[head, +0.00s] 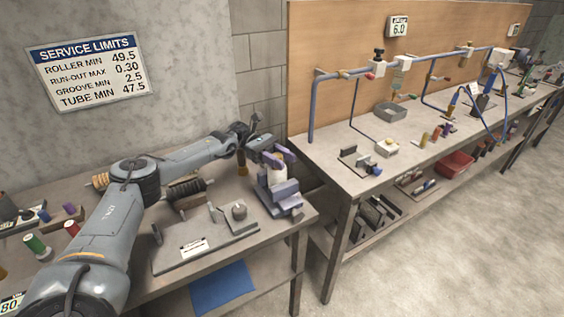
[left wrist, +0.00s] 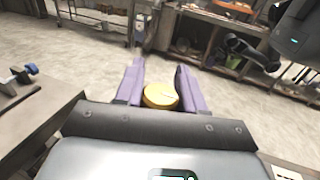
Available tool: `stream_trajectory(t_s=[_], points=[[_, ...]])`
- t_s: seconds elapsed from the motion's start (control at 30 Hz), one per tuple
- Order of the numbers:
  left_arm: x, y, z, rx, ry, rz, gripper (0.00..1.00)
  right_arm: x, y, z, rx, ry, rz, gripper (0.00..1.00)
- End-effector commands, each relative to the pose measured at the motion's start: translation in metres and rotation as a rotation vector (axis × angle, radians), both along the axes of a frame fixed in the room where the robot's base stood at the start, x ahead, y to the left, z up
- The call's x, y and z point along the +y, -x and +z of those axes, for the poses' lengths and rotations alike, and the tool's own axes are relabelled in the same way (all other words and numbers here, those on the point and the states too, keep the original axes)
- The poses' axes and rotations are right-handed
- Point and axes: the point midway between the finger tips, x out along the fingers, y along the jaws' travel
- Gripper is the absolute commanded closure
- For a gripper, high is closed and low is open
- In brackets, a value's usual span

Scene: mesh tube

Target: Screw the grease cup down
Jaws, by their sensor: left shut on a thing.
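My right gripper does not show clearly in either view.
The near bench (head: 215,262) carries a plate with a knob (head: 239,211) and a dark ribbed roller (head: 186,189). Coloured spools (head: 37,246) stand at left. A gap separates it from a second bench (head: 340,171) with blue pipes. A service limits sign (head: 88,73) hangs behind.

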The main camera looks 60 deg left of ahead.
Motion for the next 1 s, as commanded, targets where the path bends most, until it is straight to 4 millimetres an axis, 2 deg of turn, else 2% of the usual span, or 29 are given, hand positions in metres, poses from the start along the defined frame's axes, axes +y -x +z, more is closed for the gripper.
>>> stream_trajectory(t_s=[0.43, 0.97, 1.0], points=[[-0.0012, 0.0018, -0.0005, -0.002, 0.001, -0.140, 0.92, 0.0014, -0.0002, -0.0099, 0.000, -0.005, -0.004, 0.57], [-0.0007, 0.0029, 0.0004, -0.001, 0.001, -0.161, 0.92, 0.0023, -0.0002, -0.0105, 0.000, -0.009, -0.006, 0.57], [-0.0007, 0.0029, 0.0004, -0.001, 0.001, -0.161, 0.55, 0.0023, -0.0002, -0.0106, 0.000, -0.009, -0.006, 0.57]])
